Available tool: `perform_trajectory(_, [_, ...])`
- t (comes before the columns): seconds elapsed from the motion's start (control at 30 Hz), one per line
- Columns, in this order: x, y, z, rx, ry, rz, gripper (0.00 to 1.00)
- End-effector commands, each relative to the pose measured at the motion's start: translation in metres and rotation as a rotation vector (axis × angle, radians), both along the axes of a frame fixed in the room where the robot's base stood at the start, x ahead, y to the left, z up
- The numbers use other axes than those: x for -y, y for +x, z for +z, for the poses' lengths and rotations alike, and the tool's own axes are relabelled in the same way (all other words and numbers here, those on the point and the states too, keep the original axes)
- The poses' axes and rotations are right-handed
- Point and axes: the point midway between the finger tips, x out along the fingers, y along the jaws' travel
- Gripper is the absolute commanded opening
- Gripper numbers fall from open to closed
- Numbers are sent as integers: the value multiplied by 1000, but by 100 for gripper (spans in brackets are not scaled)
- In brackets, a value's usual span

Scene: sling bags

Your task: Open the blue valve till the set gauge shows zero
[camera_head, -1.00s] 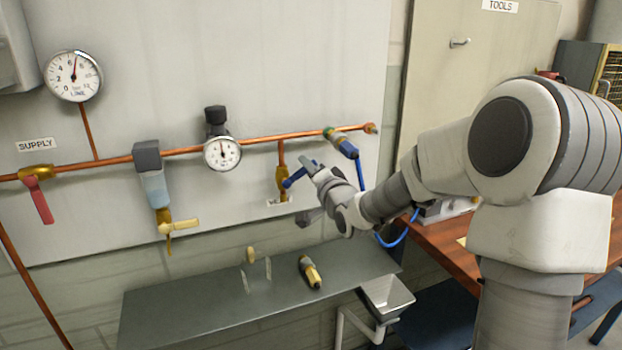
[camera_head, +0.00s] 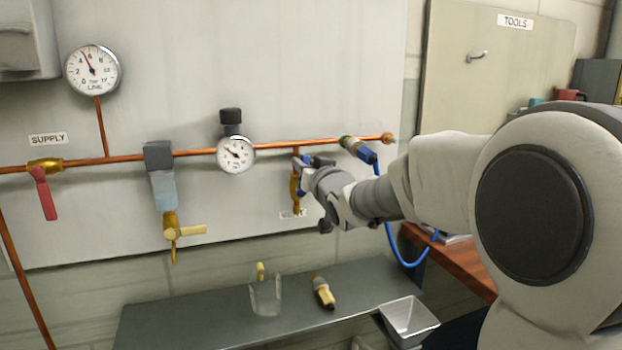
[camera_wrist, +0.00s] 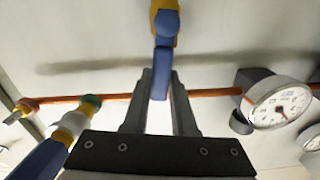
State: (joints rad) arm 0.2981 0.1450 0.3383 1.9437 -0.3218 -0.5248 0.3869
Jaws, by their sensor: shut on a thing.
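The blue valve has a brass body (camera_head: 295,190) on a short copper branch below the pipe, with a blue lever mostly hidden by my gripper. In the wrist view its blue lever (camera_wrist: 161,72) lies between my two fingers. My gripper (camera_head: 308,178) is shut on that lever; the wrist view also shows the gripper (camera_wrist: 160,88). The small gauge under the black knob, likely the set gauge (camera_head: 236,155), has its needle toward the upper left, and its figures are too small to read. It also shows in the wrist view (camera_wrist: 280,107).
A blue hose coupling (camera_head: 357,149) hangs at the pipe's right end, close to my arm. The line gauge (camera_head: 92,70) reads about 5. The red supply lever (camera_head: 45,195) hangs down. A grey shelf (camera_head: 190,320) below carries a yellow-black fitting (camera_head: 323,292).

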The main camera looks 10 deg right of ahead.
Motion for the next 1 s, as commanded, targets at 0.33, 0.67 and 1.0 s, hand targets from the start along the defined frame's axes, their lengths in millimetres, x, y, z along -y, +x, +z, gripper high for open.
perform_trajectory(0.33, [-10, -2, 1, 31, -142, 1, 0])
perform_trajectory(0.67, [-11, -2, 2, 35, -170, 1, 0])
perform_trajectory(1.0, [-11, -2, 1, 35, -169, 2, 43])
